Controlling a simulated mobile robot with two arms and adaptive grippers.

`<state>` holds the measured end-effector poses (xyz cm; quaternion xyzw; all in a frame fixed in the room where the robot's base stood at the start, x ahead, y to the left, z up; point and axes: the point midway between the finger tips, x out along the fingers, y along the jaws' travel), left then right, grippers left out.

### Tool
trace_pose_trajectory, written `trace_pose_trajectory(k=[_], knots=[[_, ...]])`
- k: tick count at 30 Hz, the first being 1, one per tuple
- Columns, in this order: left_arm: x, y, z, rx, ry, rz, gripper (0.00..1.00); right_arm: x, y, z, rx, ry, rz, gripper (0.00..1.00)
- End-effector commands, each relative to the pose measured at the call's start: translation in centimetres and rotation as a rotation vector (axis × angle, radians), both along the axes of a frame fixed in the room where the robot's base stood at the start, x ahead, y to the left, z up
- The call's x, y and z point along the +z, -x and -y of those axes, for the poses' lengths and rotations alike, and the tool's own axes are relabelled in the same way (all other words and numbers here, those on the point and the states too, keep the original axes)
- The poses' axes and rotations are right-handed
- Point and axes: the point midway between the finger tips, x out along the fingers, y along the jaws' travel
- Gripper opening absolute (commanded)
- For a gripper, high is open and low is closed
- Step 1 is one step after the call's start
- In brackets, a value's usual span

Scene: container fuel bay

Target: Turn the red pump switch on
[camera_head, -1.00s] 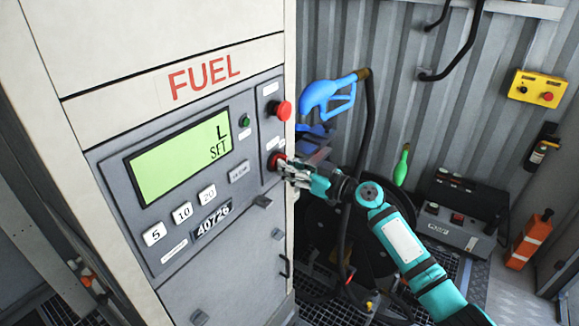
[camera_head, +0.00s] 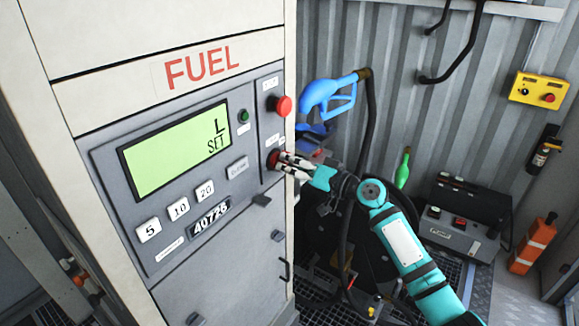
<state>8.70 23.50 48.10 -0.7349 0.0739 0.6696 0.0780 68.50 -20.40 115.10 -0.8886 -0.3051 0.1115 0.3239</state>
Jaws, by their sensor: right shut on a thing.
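The red pump switch (camera_head: 273,159) sits on the right strip of the fuel pump's grey panel, below a red mushroom button (camera_head: 283,105). My right gripper (camera_head: 281,161) is at the switch with its fingers shut on it, and they hide part of it. The turn angle of the switch is too small to tell. The pump display (camera_head: 180,148) is lit green and reads "L" and "SET". My left gripper is not in view.
A blue fuel nozzle (camera_head: 328,98) with a black hose hangs right of the pump. A grey machine (camera_head: 455,228) with red switches, an orange case (camera_head: 531,245) and a yellow button box (camera_head: 538,90) are further right.

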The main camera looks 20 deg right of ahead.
Motion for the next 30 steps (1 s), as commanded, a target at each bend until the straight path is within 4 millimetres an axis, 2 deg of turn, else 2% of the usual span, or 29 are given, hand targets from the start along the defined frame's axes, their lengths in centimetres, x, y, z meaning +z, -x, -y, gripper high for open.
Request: trace_pose_trajectory(k=[18, 30], knots=[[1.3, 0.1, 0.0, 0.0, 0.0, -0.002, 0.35, 0.1, 0.0, 0.0, 0.001, -0.456, -0.355, 0.0], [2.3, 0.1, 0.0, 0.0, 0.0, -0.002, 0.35, 0.1, 0.0, 0.0, 0.0, -0.648, -0.504, 0.0]])
